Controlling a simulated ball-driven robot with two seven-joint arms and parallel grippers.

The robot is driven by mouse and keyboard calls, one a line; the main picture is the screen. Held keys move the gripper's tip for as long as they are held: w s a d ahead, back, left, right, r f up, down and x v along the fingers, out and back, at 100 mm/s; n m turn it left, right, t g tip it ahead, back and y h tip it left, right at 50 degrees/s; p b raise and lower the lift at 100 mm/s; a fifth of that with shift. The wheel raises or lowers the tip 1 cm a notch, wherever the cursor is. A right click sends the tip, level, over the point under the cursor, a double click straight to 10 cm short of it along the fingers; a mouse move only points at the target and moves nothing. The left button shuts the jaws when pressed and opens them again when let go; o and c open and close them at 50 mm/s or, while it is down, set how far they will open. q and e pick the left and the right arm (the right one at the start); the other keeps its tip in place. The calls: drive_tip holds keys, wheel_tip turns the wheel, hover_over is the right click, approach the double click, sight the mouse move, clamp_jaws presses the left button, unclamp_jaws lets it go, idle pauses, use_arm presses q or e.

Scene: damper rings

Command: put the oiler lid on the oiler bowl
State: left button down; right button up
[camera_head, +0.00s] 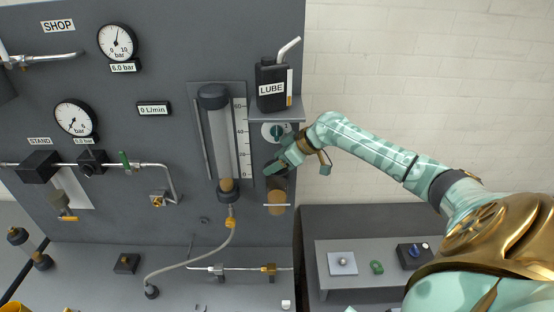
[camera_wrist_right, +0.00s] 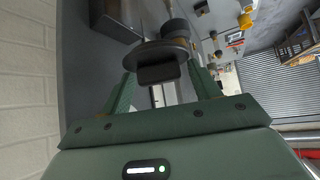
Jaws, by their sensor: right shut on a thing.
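The oiler lid (camera_wrist_right: 158,55) is a dark round disc with a block-shaped grip, seen in the right wrist view. My right gripper (camera_head: 279,163) is shut on that grip. In the head view the lid (camera_head: 274,168) shows as a small dark shape at the fingertips, partly hidden by them. The oiler bowl (camera_head: 277,197) is a clear cup with amber content on the panel, just below the gripper. The lid is above the bowl and looks apart from it. I cannot tell how well they line up. My left gripper is not in view.
A tall clear tube (camera_head: 222,140) stands close to the left. A grey bench (camera_head: 375,275) with small parts lies lower right.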

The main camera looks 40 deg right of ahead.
drive_tip(key=shift+r, duration=0.1)
drive_tip(key=shift+w+f, duration=0.1)
drive_tip(key=shift+f, duration=0.65)
drive_tip(key=shift+f+b, duration=0.65)
drive_tip(key=shift+f, duration=0.15)
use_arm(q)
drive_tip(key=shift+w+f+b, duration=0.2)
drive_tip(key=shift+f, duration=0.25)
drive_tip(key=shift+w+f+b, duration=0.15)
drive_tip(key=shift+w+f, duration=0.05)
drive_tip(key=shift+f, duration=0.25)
use_arm(e)
drive_tip(key=shift+f, duration=0.8)
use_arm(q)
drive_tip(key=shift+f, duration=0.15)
use_arm(e)
drive_tip(key=shift+f, duration=0.25)
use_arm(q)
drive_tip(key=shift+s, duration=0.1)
use_arm(e)
drive_tip(key=o, duration=1.1)
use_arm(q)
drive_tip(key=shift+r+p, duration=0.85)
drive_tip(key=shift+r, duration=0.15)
use_arm(e)
drive_tip(key=shift+v, duration=8.25)
